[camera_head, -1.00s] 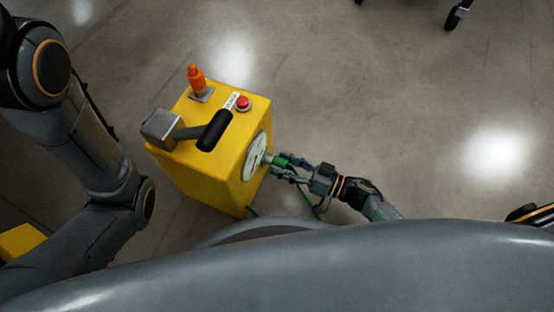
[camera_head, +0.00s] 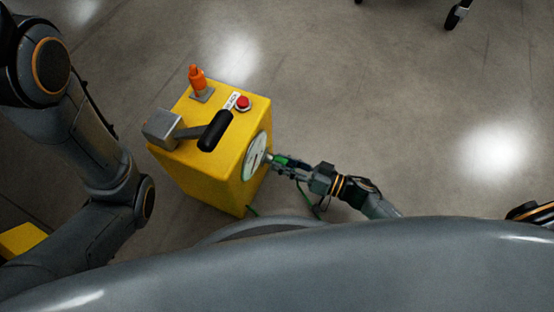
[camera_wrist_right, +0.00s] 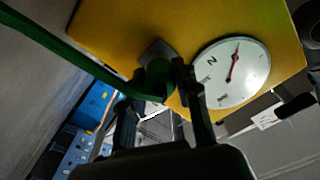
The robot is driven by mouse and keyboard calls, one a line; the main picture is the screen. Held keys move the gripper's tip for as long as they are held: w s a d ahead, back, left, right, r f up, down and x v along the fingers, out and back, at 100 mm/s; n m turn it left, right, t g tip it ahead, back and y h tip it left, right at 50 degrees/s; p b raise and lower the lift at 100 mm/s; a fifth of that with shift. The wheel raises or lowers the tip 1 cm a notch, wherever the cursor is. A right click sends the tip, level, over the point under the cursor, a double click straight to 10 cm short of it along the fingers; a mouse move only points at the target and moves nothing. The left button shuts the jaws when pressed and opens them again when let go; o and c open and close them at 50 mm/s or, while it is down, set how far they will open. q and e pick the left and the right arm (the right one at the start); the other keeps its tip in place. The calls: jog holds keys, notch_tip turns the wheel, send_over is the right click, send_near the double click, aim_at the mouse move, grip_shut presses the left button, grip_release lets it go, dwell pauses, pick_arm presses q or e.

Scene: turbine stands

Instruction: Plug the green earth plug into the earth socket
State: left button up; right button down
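The green earth plug (camera_head: 282,160) is between the fingers of my right gripper (camera_head: 284,167), beside the dial side of the yellow box (camera_head: 205,175). In the right wrist view the plug (camera_wrist_right: 158,76) sits between both fingertips, which appear closed against it. A thick green cable (camera_wrist_right: 62,48) runs from it to the upper left. A dark grey square fitting (camera_wrist_right: 157,50), apparently the earth socket, shows on the yellow face just behind the plug. The plug hides part of it, so I cannot tell whether they touch. My left gripper is out of view.
A white dial (camera_wrist_right: 233,73) with a red needle is close to the right finger. The box top carries a black-handled lever (camera_head: 214,131), a red button (camera_head: 243,103) and an orange part (camera_head: 196,79). Open floor lies to the right.

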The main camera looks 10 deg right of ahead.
jog(key=shift+s+d, duration=0.1)
jog(key=shift+d, duration=0.05)
jog(key=shift+s+d, duration=0.2)
jog(key=shift+d, duration=0.05)
jog(key=shift+s+d, duration=0.15)
jog(key=shift+d, duration=0.05)
dwell(0.5)
jog(key=shift+p+v, duration=0.45)
jog(key=shift+v, duration=0.9)
